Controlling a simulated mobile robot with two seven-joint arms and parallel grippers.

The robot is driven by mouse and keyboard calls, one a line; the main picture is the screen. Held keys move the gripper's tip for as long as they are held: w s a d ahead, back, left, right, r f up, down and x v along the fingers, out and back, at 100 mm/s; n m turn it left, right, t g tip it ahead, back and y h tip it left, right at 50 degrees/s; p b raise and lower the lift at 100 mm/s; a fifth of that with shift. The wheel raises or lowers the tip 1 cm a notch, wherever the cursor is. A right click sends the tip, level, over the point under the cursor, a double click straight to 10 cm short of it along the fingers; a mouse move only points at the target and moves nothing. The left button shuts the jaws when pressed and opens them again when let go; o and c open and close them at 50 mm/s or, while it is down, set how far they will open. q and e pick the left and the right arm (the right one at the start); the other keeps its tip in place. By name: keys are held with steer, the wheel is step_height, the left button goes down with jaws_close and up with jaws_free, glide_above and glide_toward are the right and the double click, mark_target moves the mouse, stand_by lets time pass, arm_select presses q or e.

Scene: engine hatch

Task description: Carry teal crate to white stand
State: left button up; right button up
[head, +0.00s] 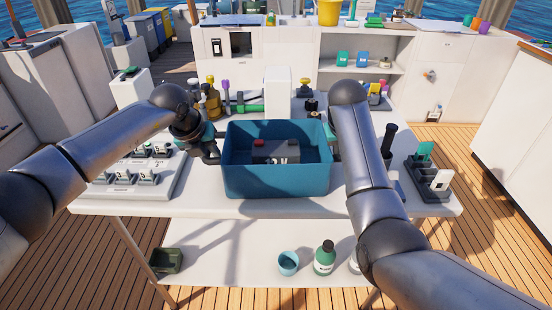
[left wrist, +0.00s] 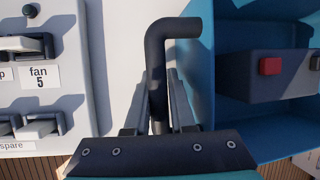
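The teal crate (head: 275,182) sits at the middle front of the table, with a dark grey battery-like box (head: 285,150) inside. It also shows in the left wrist view (left wrist: 225,110). My left gripper (head: 212,150) is at the crate's left side. In the left wrist view its fingers (left wrist: 160,105) lie on both sides of a dark bent handle bar (left wrist: 157,60) and look closed on it. My right gripper is at the crate's right side, mostly hidden behind my right forearm. A white upright block (head: 278,88) stands behind the crate; I cannot tell if it is the white stand.
A switch panel (head: 165,180) lies left of the crate on the white table (head: 400,205). Bottles and green pipework (head: 245,107) stand behind. A dark rack (head: 428,178) is at the right. A white block (head: 118,95) stands beyond the table's left end.

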arm_select(q)
jaws_close()
arm_select(e)
jaws_close()
stand_by(0.6)
arm_select(q)
steer(key=shift+w+r, duration=0.15)
steer(key=shift+r, duration=0.05)
arm_select(e)
steer(key=shift+w+r, duration=0.1)
steer(key=shift+r, duration=0.05)
arm_select(q)
steer(key=shift+r, duration=0.1)
arm_select(e)
steer(key=shift+r, duration=0.1)
